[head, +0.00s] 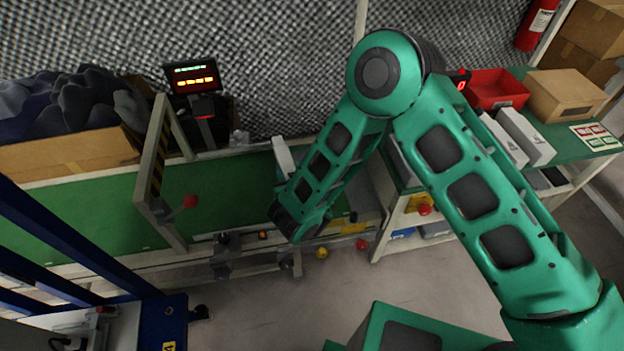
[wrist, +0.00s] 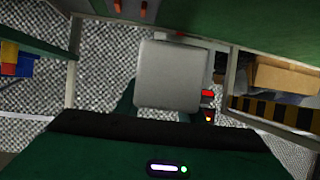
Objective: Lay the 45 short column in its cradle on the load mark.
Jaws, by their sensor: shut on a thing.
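A pale grey block with rounded corners, taken to be the short column (wrist: 170,75), fills the middle of the wrist view. My gripper (wrist: 165,110) is shut on it, with the dark green fingers mostly hidden behind it. In the head view a pale block, likely the same column (head: 284,155), stands out beyond my wrist over the green bench. The fingers are hidden there by my arm. No number can be read on the column. I cannot make out the cradle or the load mark; my forearm covers part of the bench.
The green bench (head: 110,213) runs along the mesh wall. A striped gate frame (head: 160,165) and a lit display (head: 192,80) stand left of my wrist. A side table at right holds a red bin (head: 495,90) and a cardboard box (head: 563,97).

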